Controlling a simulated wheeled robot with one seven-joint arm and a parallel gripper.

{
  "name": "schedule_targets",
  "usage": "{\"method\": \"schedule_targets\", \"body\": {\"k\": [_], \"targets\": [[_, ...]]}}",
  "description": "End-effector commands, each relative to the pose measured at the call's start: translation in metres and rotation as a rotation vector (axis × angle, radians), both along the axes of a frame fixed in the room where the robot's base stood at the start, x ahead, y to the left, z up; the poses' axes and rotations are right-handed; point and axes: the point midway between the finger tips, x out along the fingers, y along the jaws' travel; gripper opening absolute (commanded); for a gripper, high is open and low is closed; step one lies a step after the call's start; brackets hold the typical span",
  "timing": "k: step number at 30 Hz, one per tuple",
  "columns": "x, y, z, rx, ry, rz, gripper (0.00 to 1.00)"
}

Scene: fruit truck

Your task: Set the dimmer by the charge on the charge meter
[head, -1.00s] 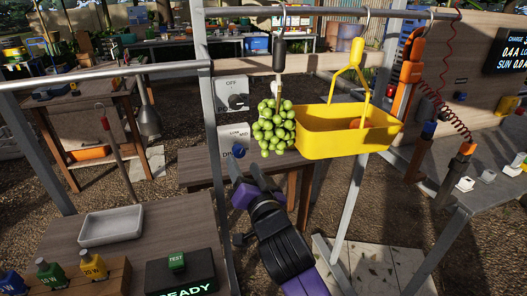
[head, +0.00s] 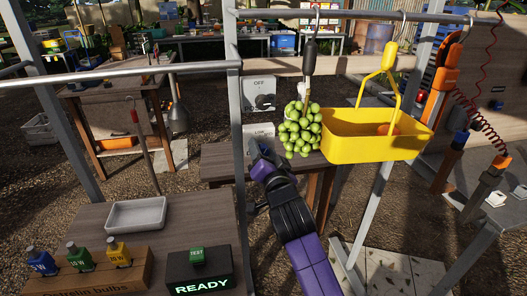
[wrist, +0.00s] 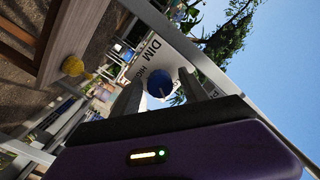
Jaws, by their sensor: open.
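The dimmer (wrist: 172,45) is a pale panel marked DIM in the wrist view, with a blue round knob (wrist: 159,80). The charge meter is out of view now.
Green grapes (head: 300,128) and a yellow basket (head: 370,138) hang from the rail close to the right of my gripper. A grey post (head: 238,190) stands to its left. A box marked OFF (head: 258,94) is above the dimmer. A READY box (head: 200,272) sits on the front bench.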

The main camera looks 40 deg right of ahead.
Motion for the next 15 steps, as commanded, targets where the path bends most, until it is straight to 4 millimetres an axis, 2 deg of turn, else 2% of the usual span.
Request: {"method": "schedule_targets", "body": {"k": [4,9,12,15], "targets": [[-0.0002,0.0000,-0.0001,0.000,0.000,0.000,0.50],[-0.0002,0.0002,-0.0001,0.000,0.000,0.000,0.16],[-0.0003,0.0003,-0.0001,0.000,0.000,0.000,0.00],[-0.0003,0.0003,0.0000,-0.001,0.001,0.000,0.00]]}}
